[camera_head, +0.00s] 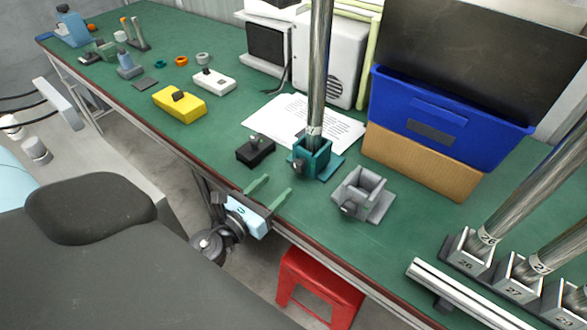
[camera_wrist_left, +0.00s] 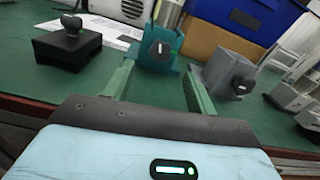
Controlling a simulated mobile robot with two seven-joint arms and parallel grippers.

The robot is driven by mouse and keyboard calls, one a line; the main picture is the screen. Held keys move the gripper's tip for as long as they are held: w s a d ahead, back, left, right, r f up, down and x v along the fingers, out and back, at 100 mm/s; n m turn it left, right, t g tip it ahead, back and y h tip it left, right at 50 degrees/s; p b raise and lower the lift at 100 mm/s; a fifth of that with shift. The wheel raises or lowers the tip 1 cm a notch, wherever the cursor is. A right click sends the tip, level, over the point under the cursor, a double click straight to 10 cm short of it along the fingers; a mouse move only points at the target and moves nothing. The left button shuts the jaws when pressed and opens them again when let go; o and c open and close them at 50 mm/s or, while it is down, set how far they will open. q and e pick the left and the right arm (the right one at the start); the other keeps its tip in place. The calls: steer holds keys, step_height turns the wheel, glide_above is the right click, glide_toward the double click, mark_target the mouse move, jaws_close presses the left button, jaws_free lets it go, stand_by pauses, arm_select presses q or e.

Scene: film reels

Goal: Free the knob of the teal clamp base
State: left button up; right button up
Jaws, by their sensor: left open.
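The teal clamp base (camera_head: 318,160) stands on the green bench and holds an upright shiny metal pole (camera_head: 319,75). Its dark knob (camera_head: 298,165) is on the side facing the bench's front edge. In the left wrist view the knob (camera_wrist_left: 160,48) shows a pale mark on its face. My left gripper (camera_head: 271,190) is open and empty near the front edge, short of the clamp base. In the left wrist view its green fingers (camera_wrist_left: 158,88) stand apart, with the teal base beyond and between them. My right gripper is not in view.
A grey clamp base (camera_head: 375,207) stands just right of the teal one. A black block with a knob (camera_head: 255,150) stands to its left. Paper (camera_head: 285,118) lies behind. A blue bin (camera_head: 445,120) sits on a cardboard box. Numbered holders (camera_head: 470,250) with poles stand at right.

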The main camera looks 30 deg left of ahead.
mark_target(295, 168)
arm_select(q)
steer(key=shift+w, duration=0.15)
steer(key=shift+w+r, duration=0.1)
steer(key=shift+w, duration=0.2)
steer(key=shift+w+d+p, duration=0.15)
steer(key=shift+w+p, duration=0.2)
steer(key=shift+w, duration=1.4)
steer(key=shift+w+d+p, duration=0.15)
steer(key=shift+w+p, duration=0.15)
steer(key=shift+w, duration=1.4)
steer(key=shift+c, duration=0.5)
steer(key=c, duration=0.9)
steer(key=shift+n, duration=0.9)
steer(key=shift+n+p, duration=0.3)
steer(key=shift+n, duration=1.7)
